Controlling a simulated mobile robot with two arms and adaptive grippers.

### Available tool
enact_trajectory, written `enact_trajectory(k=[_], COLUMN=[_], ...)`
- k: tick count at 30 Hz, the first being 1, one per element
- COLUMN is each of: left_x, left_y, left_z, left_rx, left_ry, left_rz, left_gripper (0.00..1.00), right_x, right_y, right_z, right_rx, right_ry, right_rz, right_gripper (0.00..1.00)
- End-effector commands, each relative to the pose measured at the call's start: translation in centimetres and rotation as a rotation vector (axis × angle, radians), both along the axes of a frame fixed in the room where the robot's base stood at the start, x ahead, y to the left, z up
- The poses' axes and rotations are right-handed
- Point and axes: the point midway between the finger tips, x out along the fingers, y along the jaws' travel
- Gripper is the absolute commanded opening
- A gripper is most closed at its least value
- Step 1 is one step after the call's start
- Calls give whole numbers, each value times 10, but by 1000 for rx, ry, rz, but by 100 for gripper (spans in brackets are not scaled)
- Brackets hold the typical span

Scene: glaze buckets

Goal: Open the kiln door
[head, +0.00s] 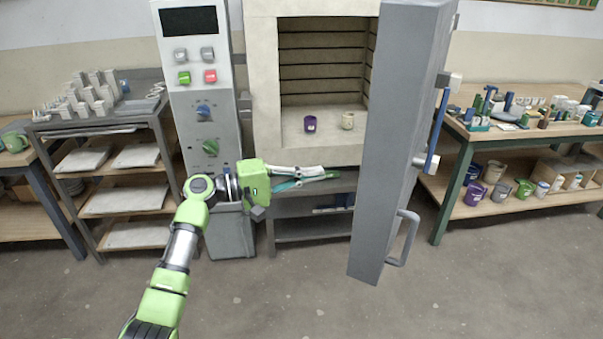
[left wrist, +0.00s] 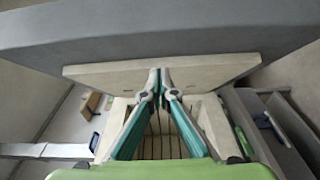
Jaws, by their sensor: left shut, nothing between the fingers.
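The kiln (head: 262,110) stands in the middle with its front open, and I see its ribbed inside. The grey kiln door (head: 400,130) stands swung out on the right, edge toward me, with a handle (head: 404,238) low on its right side. My left gripper (head: 335,175) is shut and empty, in front of the kiln below the opening, its tips pointing right toward the door. In the left wrist view, the shut fingertips (left wrist: 160,73) are at the door's pale inner panel (left wrist: 215,72); I cannot tell whether they touch. My right gripper is out of view.
A purple cup (head: 310,123) and a beige cup (head: 347,120) stand inside the kiln. A control panel (head: 200,85) is left of it, with a grey bin (head: 231,232) below. A rack (head: 100,130) is at left, a workbench (head: 520,140) at right. The front floor is clear.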

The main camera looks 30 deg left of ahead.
Motion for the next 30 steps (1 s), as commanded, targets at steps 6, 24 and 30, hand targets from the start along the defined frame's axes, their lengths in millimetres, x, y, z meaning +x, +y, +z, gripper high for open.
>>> enact_trajectory(k=[6,24,30], left_x=[33,30,30], left_y=[-35,-73,-74], left_z=[3,-1,-1], left_rx=[-3,1,0], left_ry=[0,1,1], left_rz=[0,2,4], left_gripper=[0,0,0], right_x=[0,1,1], right_y=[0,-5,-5], right_z=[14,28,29], right_rx=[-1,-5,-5], right_ry=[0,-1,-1], right_rz=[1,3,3], right_gripper=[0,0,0])
